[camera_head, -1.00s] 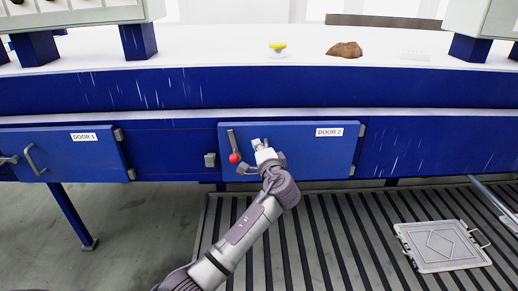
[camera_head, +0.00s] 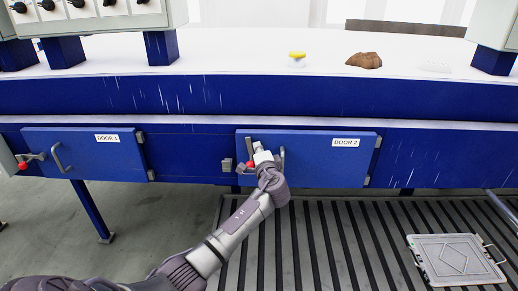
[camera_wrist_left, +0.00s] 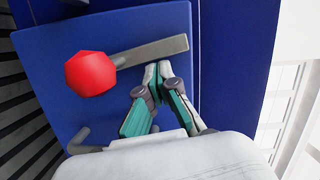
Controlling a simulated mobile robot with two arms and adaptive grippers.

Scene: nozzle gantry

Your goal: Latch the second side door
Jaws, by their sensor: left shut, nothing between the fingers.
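Door 2 (camera_head: 318,170) is a blue panel that looks closed in the front of the blue gantry. Its grey latch lever (camera_head: 249,147) hangs roughly upright, with a red knob (camera_head: 250,164) at the lower end. A catch plate (camera_head: 227,165) sits just left of the door. My left gripper (camera_head: 258,147) is shut and empty just right of the lever. In the left wrist view its fingertips (camera_wrist_left: 158,70) are close beside the grey lever (camera_wrist_left: 155,50), near the red knob (camera_wrist_left: 90,73). I cannot tell whether they touch. My right gripper is out of view.
Door 1 (camera_head: 90,160) at the left has its red-knobbed lever (camera_head: 35,157) lying about level. Door 2's pull handle (camera_head: 282,160) stands just right of my gripper. A grey panel (camera_head: 455,258) lies on the slatted floor (camera_head: 350,245). A yellow-topped button (camera_head: 297,56) stands on the white top.

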